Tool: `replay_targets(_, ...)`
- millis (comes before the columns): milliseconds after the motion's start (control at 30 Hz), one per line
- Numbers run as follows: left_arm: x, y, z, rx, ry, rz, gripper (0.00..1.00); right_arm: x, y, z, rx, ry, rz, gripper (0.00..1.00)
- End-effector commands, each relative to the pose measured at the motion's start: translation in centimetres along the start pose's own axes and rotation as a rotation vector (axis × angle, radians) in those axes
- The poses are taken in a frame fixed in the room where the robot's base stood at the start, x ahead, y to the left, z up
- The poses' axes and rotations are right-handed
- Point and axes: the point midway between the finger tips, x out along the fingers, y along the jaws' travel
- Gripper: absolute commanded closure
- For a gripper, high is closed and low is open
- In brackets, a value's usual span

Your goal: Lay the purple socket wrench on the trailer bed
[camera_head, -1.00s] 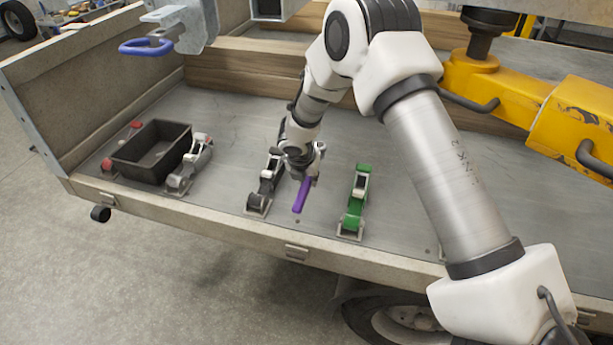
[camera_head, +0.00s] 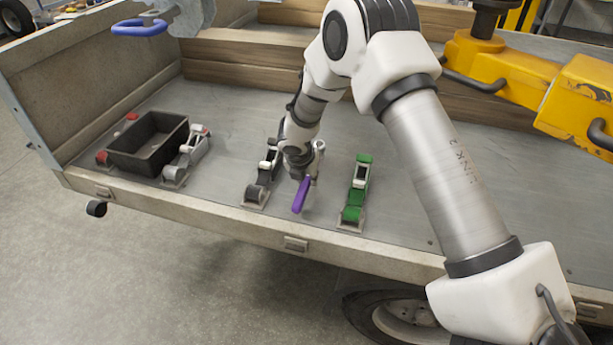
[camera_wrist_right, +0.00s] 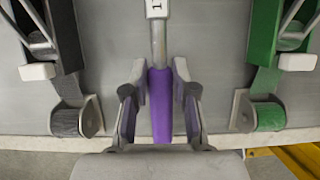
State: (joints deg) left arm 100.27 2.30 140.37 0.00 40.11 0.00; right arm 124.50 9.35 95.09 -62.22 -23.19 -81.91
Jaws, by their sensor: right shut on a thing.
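The purple socket wrench (camera_head: 301,195) has a purple handle and a bare metal shaft. My right gripper (camera_head: 305,178) is shut on its handle, low over the trailer bed (camera_head: 235,165). In the right wrist view, the purple handle (camera_wrist_right: 161,105) lies between the two fingers (camera_wrist_right: 160,95), with the shaft pointing away from me. Whether the wrench touches the bed is unclear. It is between a dark ratchet strap (camera_head: 258,185) on the left and a green ratchet strap (camera_head: 356,192) on the right. My left gripper is not in view.
A black bin (camera_head: 135,160) and a grey ratchet strap (camera_head: 187,155) sit at the left of the bed. A yellow metal arm (camera_head: 520,85) stands at the right. Wooden beams (camera_head: 260,68) lie behind. A blue-handled metal part (camera_head: 140,27) hangs at the upper left.

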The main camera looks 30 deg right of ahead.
Motion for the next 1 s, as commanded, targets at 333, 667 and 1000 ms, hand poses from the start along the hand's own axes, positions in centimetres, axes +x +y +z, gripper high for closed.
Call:
replay_targets(333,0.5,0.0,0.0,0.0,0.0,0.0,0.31,0.7,0.0,-0.3,-0.001,-0.001,0.001,1.0)
replay_targets(667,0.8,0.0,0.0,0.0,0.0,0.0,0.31,1.3,0.0,-0.5,0.0,-0.001,0.0,1.0)
replay_targets(1000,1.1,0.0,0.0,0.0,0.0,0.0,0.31,1.6,0.0,-0.7,0.0,-0.001,0.0,0.38)
